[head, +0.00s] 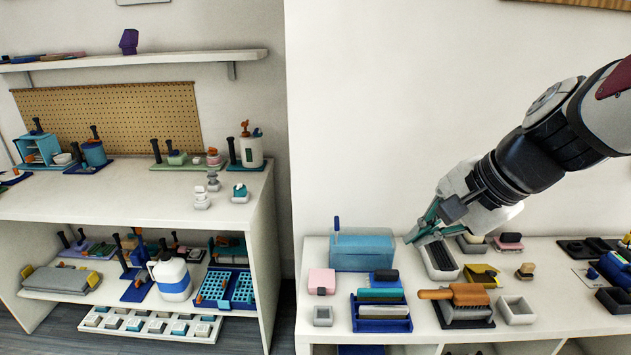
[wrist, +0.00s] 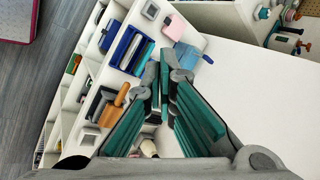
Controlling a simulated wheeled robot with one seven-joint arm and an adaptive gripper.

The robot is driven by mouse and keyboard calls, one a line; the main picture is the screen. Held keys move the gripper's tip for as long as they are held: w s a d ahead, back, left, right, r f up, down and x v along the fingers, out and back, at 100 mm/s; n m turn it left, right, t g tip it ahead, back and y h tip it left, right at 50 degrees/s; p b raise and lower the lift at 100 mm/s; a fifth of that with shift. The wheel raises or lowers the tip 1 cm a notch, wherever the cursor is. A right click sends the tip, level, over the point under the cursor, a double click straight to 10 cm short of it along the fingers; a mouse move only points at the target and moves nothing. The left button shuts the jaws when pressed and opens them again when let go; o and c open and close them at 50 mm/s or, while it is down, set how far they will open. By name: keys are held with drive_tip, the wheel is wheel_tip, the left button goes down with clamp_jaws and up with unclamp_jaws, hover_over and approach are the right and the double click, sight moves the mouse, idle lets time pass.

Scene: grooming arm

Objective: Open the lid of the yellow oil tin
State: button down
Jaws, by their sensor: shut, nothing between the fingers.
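The yellow tin (head: 482,275) sits on the white table in the head view, behind the orange-handled brush and right of a grey tray. It is small there, and I cannot tell how its lid stands. I cannot make it out in the wrist view, where my fingers cover part of the table. My gripper (head: 414,236) is above the table, left of the tin and higher, over the area between the blue box and the grey tray. Its teal fingers also show in the wrist view (wrist: 167,70), shut with nothing between them.
A blue box (head: 362,253) stands left of my gripper. A grey tray (head: 440,273) lies below it. An orange-handled brush (head: 463,296), a blue rack (head: 381,325), a pink box (head: 321,281) and a small white bin (head: 516,311) crowd the table front.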

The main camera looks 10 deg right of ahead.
sight(484, 269)
drive_tip(key=w+d+f+m+t+b, duration=0.1)
drive_tip(key=w+d+f+m+b, duration=0.3)
drive_tip(key=w+d+f+m, duration=0.4)
drive_tip(key=d+f+m+h+b, duration=0.1)
drive_tip(key=d+f+m+b, duration=0.1)
drive_tip(key=d+f+m, duration=0.2)
drive_tip(key=d+f+m+t+h+b, duration=0.1)
drive_tip(key=d+f+m, duration=0.3)
drive_tip(key=d, duration=0.6)
drive_tip(key=d+f+m+t+h+b, duration=0.1)
drive_tip(key=d+f+m+b, duration=0.2)
drive_tip(key=d+f+m, duration=0.2)
drive_tip(key=shift+s+d+f+h, duration=0.2)
drive_tip(key=shift+d+f, duration=0.1)
drive_tip(key=shift+d, duration=0.15)
drive_tip(key=shift+s+d+f+h, duration=0.15)
drive_tip(key=shift+d+f, duration=0.15)
drive_tip(key=shift+d, duration=0.15)
drive_tip(key=s+d+f+m+h+b, duration=0.1)
drive_tip(key=s+d+f+m+b, duration=0.1)
drive_tip(key=s+d+f+m, duration=0.3)
drive_tip(key=shift+n+h, duration=0.25)
drive_tip(key=shift+n, duration=0.05)
drive_tip(key=x, duration=0.3)
drive_tip(key=w+r+b+x, duration=0.1)
drive_tip(key=x, duration=0.3)
drive_tip(key=b+x, duration=0.1)
drive_tip(key=x, duration=0.3)
drive_tip(key=shift+w+d+r, duration=0.15)
drive_tip(key=shift+w+d, duration=0.1)
